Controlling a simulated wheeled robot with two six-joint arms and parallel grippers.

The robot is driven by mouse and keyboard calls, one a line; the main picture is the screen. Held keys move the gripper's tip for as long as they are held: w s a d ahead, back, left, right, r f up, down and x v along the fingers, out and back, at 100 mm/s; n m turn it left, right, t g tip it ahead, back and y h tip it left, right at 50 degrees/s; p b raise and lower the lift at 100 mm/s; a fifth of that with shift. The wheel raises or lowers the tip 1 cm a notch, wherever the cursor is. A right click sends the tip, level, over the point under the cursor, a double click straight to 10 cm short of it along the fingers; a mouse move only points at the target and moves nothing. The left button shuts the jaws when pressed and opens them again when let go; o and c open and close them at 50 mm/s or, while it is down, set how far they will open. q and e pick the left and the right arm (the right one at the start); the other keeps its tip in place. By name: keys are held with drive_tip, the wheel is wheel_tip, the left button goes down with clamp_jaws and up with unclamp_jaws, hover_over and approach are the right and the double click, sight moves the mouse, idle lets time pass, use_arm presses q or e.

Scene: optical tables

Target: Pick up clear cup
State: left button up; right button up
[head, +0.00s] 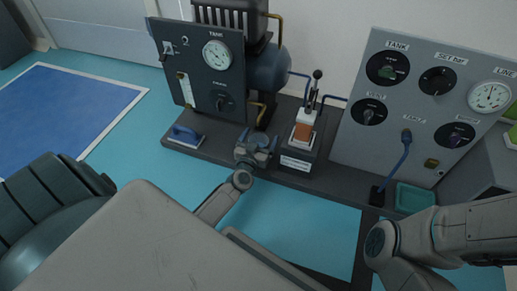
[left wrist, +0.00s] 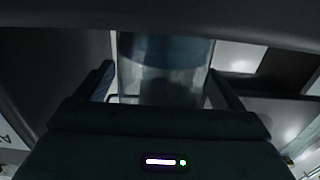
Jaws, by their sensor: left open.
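A clear, see-through cup (left wrist: 165,85) shows in the left wrist view, with a bluish band across its upper part. It stands between the two fingers of my left gripper (left wrist: 162,80), which is open with a finger on either side. Whether the fingers touch it I cannot tell. In the head view my left gripper (head: 260,145) is at the dark bench's front part, left of the small block with the lever; the cup is not clear there. My right arm comes in at the lower right, but its gripper is not in view.
A dark gauge panel (head: 205,75) and a blue tank (head: 270,70) stand behind the left gripper. A block with a lever and orange part (head: 303,132) is close on its right. A grey gauge panel (head: 415,100) stands at right, with a teal tray (head: 414,197) before it.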

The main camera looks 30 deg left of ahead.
use_arm(q)
drive_tip(key=shift+w, duration=0.1)
drive_tip(key=shift+c, duration=0.2)
drive_tip(key=c, duration=1.1)
drive_tip(key=shift+r, duration=0.1)
